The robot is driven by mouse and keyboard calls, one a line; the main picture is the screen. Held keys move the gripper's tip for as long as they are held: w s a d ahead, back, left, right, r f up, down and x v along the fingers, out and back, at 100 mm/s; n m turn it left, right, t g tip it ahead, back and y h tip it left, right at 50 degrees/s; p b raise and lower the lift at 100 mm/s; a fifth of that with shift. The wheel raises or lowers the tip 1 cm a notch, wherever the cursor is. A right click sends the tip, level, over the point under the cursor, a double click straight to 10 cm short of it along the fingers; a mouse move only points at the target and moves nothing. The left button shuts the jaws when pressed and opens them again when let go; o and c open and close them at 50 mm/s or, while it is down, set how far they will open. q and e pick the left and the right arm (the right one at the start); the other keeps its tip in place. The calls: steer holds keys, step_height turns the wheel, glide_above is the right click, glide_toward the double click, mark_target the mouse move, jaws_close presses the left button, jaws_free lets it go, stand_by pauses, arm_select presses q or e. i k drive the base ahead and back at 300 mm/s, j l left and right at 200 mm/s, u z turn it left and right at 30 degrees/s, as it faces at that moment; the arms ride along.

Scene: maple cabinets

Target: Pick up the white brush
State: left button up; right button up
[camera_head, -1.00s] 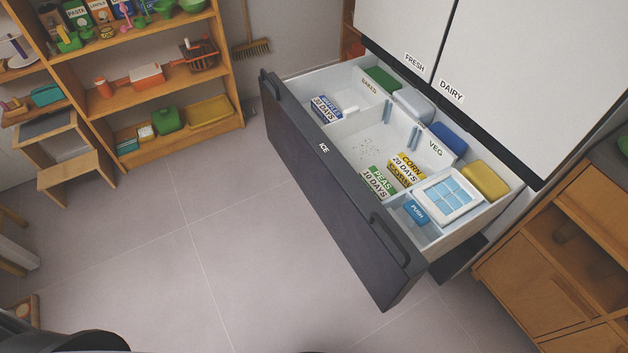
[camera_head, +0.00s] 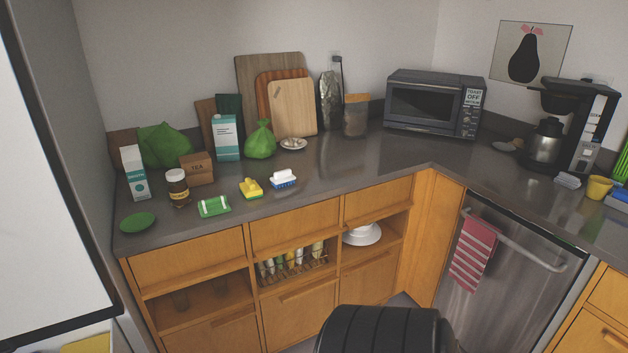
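A small white block-shaped item with a blue lower part (camera_head: 283,179), which looks like the white brush, lies near the front edge of the dark countertop (camera_head: 330,180). A yellow item of similar size (camera_head: 251,187) sits just to its left, apart from it. Neither of my grippers is in view. A dark rounded part at the bottom middle seems to be my own body.
Cutting boards (camera_head: 292,107) lean behind. Microwave (camera_head: 433,103) right. The counter between the brush and microwave is clear.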

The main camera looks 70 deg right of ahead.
mark_target(281, 178)
steer(key=z, duration=2.05)
steer(key=i+l, duration=0.5)
steer(key=i, duration=0.1)
